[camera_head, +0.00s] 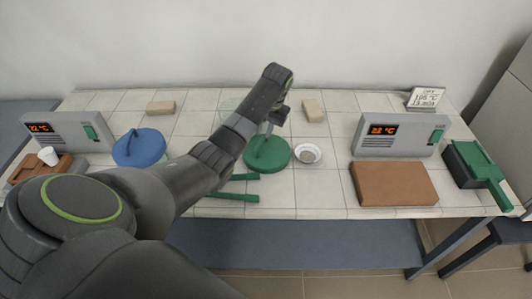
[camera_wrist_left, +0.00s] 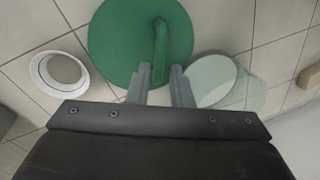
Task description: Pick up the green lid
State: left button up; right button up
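The green lid (camera_head: 275,163) is a round disc with a bar handle, lying on the tiled bench near its middle. My left gripper (camera_head: 268,128) is above it, pointing down. In the left wrist view the lid (camera_wrist_left: 118,45) fills the upper middle. Its handle (camera_wrist_left: 160,45) runs towards the gap between the fingers of my left gripper (camera_wrist_left: 161,78). The fingers are apart, with the near end of the handle between or just beyond their tips. Contact with the handle cannot be made out. My right gripper is in neither view.
A white dish (camera_head: 307,154) sits close right of the lid, and a clear glass piece (camera_wrist_left: 212,82) lies on its other side. Green bars (camera_head: 235,197) lie in front. A blue lid (camera_head: 139,148), two grey furnace units (camera_head: 398,137) and a brown slab (camera_head: 393,184) stand farther off.

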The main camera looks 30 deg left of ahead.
aim_at(261, 141)
pick_arm(q)
jog(key=shift+s+a+f+p, duration=0.1)
jog(key=shift+a+f+p, duration=0.1)
jog(key=shift+f, duration=0.9)
jog(key=shift+w+a+f+p, duration=0.1)
jog(key=shift+a+f, duration=0.15)
jog(key=shift+f, duration=0.9)
jog(key=shift+s+a+f+p, duration=0.1)
jog(key=shift+a+f+p, duration=0.1)
jog(key=shift+f, duration=0.9)
grip_shut()
